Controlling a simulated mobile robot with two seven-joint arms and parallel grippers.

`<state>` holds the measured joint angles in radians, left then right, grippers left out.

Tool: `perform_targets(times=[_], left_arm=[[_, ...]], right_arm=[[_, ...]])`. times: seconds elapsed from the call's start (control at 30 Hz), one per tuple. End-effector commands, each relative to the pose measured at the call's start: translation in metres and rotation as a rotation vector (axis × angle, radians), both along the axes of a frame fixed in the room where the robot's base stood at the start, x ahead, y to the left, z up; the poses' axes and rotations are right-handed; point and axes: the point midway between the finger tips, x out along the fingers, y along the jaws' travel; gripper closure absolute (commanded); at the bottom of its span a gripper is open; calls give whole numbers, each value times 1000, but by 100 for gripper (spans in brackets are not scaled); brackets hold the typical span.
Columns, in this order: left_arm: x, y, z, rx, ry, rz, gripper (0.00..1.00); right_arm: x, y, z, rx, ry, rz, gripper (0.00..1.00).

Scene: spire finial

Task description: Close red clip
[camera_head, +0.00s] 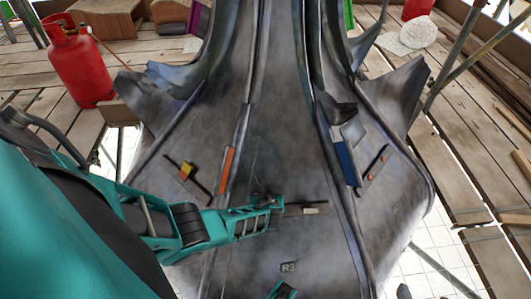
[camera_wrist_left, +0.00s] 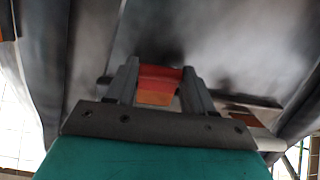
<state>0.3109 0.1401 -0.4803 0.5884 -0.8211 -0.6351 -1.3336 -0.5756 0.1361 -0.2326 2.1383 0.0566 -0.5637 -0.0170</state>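My left gripper (camera_head: 276,206) reaches in from the left to the middle of the dark metal spire. In the left wrist view, a red clip part (camera_wrist_left: 160,78) with an orange lower face fills the gap between the two fingers of the left gripper (camera_wrist_left: 160,80). The fingers appear to touch it on both sides. In the head view the red part is hidden by the gripper. A dark bar with a pale block (camera_head: 310,210) sticks out just right of the fingertips. My right gripper cannot be made out; only a small teal part of mine shows at the bottom edge.
The spire bears an orange strip (camera_head: 227,170), a yellow block (camera_head: 187,170) on a dark bar, a blue strip (camera_head: 345,163) and a small orange-marked bar (camera_head: 377,166). A red gas cylinder (camera_head: 78,65) stands on planks at left. Raised ribs run up the spire.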

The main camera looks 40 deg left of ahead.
Motion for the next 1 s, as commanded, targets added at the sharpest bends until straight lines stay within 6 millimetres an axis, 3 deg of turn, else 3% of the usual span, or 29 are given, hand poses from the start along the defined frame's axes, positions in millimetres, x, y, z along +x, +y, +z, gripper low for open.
perform_targets(times=[0.37,0.7,1.0], left_arm=[[0,0,0,0,0,0,83],[4,4,-1,-59,76,2,83],[4,4,-4,-81,97,1,83]], right_arm=[[0,-1,0,-4,-2,0,27],[1,-4,9,-8,-9,-5,27],[-1,-6,2,-14,4,-7,27]])
